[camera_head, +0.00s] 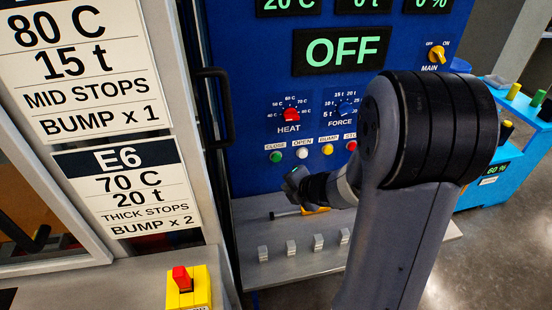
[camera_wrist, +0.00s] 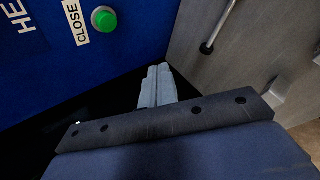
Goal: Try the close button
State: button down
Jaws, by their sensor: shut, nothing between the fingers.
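The green CLOSE button (camera_head: 275,156) is at the left end of a row of buttons on the blue panel (camera_head: 250,100). It also shows in the wrist view (camera_wrist: 103,18), next to its CLOSE label, up and to the left of my fingertips. My gripper (camera_wrist: 158,70) is shut and empty, with its pale fingers together. In the head view it is below the button row, partly hidden by my arm. In the wrist view the fingertips appear apart from the button.
White OPEN (camera_head: 302,152), yellow BUMP (camera_head: 327,149) and red (camera_head: 351,146) buttons stand to the right of CLOSE. The display (camera_head: 343,50) reads OFF. A yellow MAIN switch (camera_head: 437,54) is at upper right. A black handle (camera_head: 216,108) stands left of the panel.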

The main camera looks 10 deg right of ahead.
jog(key=shift+w, duration=0.1)
jog(key=p, duration=0.3)
send_near(275, 162)
jog(key=shift+w+a+f, duration=0.3)
jog(key=shift+w+f, duration=0.15)
jog(key=shift+f, duration=0.3)
jog(key=shift+w+a+f, duration=0.3)
jog(key=shift+w+f, duration=0.15)
jog(key=shift+f, duration=0.35)
jog(key=shift+w+a+f, duration=0.3)
jog(key=shift+w+f, duration=0.1)
jog(key=shift+f, duration=0.35)
jog(key=shift+w, duration=0.2)
jog(key=shift+w, duration=0.25)
jog(key=shift+w+p, duration=0.5)
jog(key=shift+p, duration=0.05)
dwell(0.4)
jog(key=shift+s, duration=0.1)
jog(key=shift+s+b, duration=0.5)
jog(key=shift+s, duration=0.35)
